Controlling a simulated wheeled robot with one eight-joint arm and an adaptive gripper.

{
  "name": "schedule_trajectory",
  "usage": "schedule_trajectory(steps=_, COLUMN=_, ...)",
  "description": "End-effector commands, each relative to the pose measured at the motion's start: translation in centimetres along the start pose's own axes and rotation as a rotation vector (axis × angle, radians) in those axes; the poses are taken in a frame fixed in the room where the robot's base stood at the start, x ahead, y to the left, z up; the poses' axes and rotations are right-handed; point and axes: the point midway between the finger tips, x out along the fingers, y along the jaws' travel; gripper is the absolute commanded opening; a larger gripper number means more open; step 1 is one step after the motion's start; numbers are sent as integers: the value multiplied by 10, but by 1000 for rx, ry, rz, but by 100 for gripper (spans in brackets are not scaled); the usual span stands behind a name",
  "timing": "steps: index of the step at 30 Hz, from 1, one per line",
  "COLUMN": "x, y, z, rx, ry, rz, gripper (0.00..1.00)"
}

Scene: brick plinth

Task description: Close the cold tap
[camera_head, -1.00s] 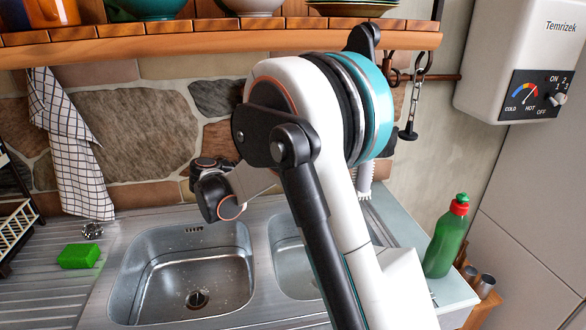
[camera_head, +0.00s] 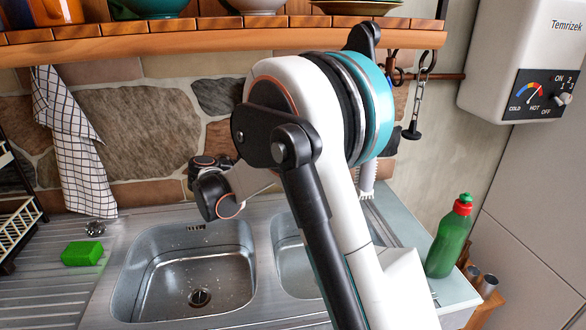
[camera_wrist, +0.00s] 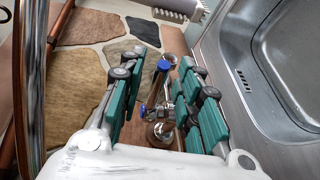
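In the wrist view, my gripper (camera_wrist: 168,62) is open, with its teal-padded fingers apart. A metal tap fitting (camera_wrist: 158,103) with a blue cap (camera_wrist: 163,66) shows in the gap between the fingers. A second blue mark (camera_wrist: 138,124) and a rounded brownish metal part lie lower in the gap. I see no finger clearly touching the fitting, and I cannot tell how deep it sits between them.
The steel sink (camera_head: 128,270) is below my arm; it also shows at right in the wrist view (camera_wrist: 226,50). A green bottle (camera_head: 447,242) stands right, a green sponge (camera_head: 82,254) left. A wooden shelf (camera_head: 200,38) hangs above. A checked towel (camera_head: 75,150) hangs on the stone wall.

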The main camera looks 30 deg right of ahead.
Motion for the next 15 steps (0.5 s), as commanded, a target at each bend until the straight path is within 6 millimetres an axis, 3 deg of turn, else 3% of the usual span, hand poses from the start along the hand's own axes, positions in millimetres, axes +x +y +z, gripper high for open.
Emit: schedule_trajectory(steps=15, x=-95, y=0, z=-1, rx=-1, ry=4, rz=-1, gripper=31)
